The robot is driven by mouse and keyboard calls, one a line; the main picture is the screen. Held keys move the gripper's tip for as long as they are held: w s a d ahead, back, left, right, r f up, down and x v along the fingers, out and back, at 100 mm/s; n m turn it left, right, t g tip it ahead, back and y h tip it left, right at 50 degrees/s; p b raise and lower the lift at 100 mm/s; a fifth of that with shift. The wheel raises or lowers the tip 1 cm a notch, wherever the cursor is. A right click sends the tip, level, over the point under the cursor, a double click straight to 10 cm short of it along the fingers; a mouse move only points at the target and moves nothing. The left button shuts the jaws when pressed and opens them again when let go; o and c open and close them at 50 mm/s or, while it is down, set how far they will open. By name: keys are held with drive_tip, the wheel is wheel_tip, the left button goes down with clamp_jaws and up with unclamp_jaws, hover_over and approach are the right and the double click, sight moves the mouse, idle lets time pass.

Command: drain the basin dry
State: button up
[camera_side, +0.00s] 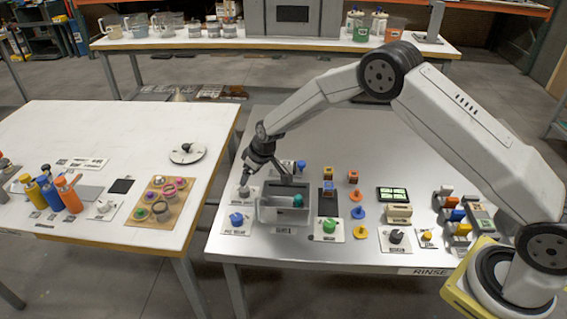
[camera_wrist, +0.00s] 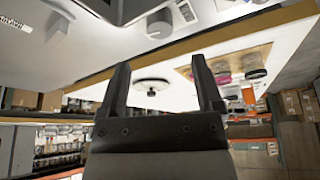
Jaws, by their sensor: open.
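The basin (camera_side: 267,214) is a grey open box at the left of the metal table, with a teal round thing (camera_side: 298,200) inside it. The basin's floor and any liquid are mostly hidden. A grey knob (camera_side: 244,192) on a white labelled plate stands just left of the basin; the label is too small to read. A grey knob also shows at the top of the wrist view (camera_wrist: 160,22). My gripper (camera_side: 246,178) is close above the knob, beside the basin. In the wrist view my gripper (camera_wrist: 163,72) has its two fingers wide apart with nothing between them.
A blue knob (camera_side: 236,219) stands in front of the grey knob, and a green knob (camera_side: 329,226) right of the basin. Colored blocks and discs stand farther right. A white table (camera_side: 110,125) stands left across a gap, with bottles and a wooden tray (camera_side: 140,214).

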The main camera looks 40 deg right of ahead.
sight(245, 189)
drive_tip(key=shift+f, duration=0.15)
drive_tip(key=shift+x, duration=3.75)
clamp_jaws()
drive_tip(key=shift+n, duration=0.4)
drive_tip(key=shift+d+n+g+y, duration=0.1)
drive_tip(key=shift+n+g+y, duration=0.55)
drive_tip(key=shift+n, duration=1.15)
